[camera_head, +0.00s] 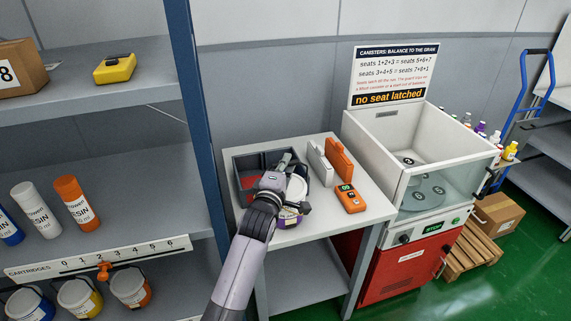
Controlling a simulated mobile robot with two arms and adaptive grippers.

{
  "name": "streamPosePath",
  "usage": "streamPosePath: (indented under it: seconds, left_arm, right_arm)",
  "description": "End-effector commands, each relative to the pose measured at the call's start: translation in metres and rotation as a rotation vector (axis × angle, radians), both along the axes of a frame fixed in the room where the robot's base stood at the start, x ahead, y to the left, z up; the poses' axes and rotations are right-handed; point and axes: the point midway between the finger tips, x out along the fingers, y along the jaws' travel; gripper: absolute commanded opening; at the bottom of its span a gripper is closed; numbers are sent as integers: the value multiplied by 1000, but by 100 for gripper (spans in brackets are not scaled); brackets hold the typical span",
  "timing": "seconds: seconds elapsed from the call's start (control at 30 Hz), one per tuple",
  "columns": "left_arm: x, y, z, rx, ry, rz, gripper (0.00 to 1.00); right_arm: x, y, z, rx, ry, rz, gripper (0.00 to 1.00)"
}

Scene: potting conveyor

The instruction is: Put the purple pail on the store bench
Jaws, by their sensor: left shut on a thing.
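The purple pail (290,217) has a white lid and a purple band low on its side. It is at the small light-grey bench (318,224), at the front right of the dark grey tray (240,160). My left gripper (290,180) reaches over the bench from the front and is shut on the pail, whose left side it hides. I cannot tell whether the pail touches the bench. My right gripper is not in view.
On the bench are a white block (320,163), an orange block (340,158) and an orange handheld meter (350,198). A shelf unit (195,110) with cartridges and several pails stands left. A red-based machine (395,265) stands right. Green floor is clear at front right.

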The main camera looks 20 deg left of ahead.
Motion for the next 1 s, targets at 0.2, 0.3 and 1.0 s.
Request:
streamPosePath:
  seconds: [0.2,0.3,1.0]
  left_arm:
    - [0,0,-2,0,0,0,14]
    - [0,0,-2,0,1,0,21]
    - [-22,-1,-1,-3,1,0,31]
  right_arm:
    - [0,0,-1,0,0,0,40]
    - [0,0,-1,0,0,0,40]
    - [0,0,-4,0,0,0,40]
